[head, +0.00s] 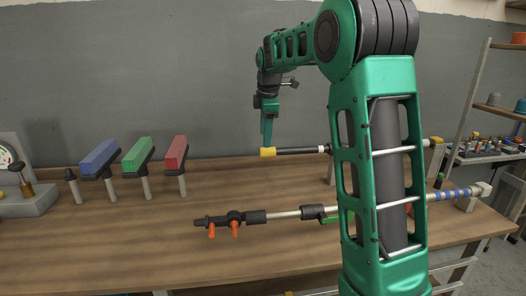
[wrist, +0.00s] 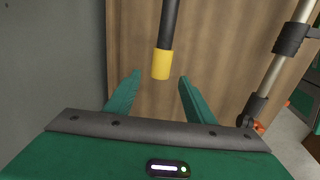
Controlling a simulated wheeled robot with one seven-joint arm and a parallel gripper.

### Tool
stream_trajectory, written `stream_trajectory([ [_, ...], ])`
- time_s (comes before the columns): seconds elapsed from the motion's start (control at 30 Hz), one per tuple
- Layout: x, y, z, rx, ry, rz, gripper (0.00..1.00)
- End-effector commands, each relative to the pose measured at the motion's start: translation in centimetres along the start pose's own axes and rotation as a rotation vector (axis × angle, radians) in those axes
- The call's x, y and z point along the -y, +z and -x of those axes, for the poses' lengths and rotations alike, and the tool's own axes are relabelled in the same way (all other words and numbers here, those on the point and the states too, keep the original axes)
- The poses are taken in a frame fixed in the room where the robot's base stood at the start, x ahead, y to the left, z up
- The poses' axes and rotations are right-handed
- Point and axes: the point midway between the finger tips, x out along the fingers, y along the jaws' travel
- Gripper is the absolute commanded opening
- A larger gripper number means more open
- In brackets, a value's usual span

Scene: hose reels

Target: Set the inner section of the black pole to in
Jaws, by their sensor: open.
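The black pole (head: 295,151) lies horizontally above the back of the bench, with a yellow end cap (head: 267,152) at its left end. A short pale section shows beside my arm, which hides the pole's middle. Another yellow piece (head: 436,140) shows to the right of my arm. My gripper (head: 267,143) points down at the yellow cap. In the wrist view my gripper (wrist: 159,77) is open, and the yellow cap (wrist: 161,66) lies between the fingertips, with space visible on both sides. The black shaft (wrist: 170,22) runs away from it.
A silver pole (head: 283,214) with a black end fitting and orange levers (head: 235,230) lies nearer the front. Blue (head: 98,158), green (head: 138,154) and red (head: 176,153) blocks stand on posts at left. A gauge (head: 8,155) is far left. Bench between is clear.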

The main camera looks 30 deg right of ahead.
Motion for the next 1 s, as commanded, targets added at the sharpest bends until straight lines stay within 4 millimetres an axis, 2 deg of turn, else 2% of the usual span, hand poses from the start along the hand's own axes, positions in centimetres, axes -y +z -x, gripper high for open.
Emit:
stream_trajectory([
  [0.03,0.1,0.1,-1.1,0.001,-0.004,-0.001,0.49],
  [0.2,0.1,0.1,-3.9,0.001,-0.004,-0.002,0.49],
  [0.4,0.1,0.1,-6.2,0.0,-0.002,-0.002,0.49],
  [0.8,0.1,0.1,-6.9,0.0,0.0,-0.002,0.49],
  [0.83,0.1,0.1,-6.9,0.0,0.0,-0.002,0.47],
  [0.87,0.1,0.1,-6.9,0.0,0.0,-0.002,0.39],
  [1.0,0.1,0.1,-6.9,0.0,0.0,-0.002,0.06],
])
